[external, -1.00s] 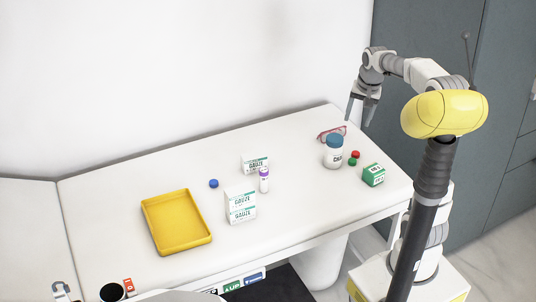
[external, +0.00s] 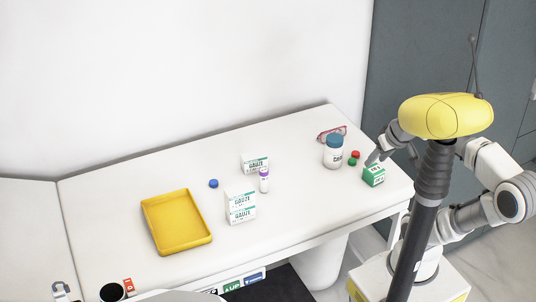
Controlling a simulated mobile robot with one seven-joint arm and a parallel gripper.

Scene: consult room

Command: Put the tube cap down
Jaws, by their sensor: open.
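Small round caps lie on the white table: a blue one (external: 213,183) left of centre, and a red one (external: 355,154) with a green one (external: 353,162) just in front of it. A tube with a purple cap (external: 264,175) stands upright between two gauze boxes. I cannot tell which cap is the task's tube cap. My gripper (external: 371,160) is open, low over the table's right part, right of the red and green caps and at the back of the green box (external: 374,176). Its fingers are small and partly covered by my own body; I see no cap between them.
A yellow tray (external: 150,232) lies empty at the left. Gauze boxes (external: 241,206) (external: 255,163) stand mid-table. The table's front middle is clear.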

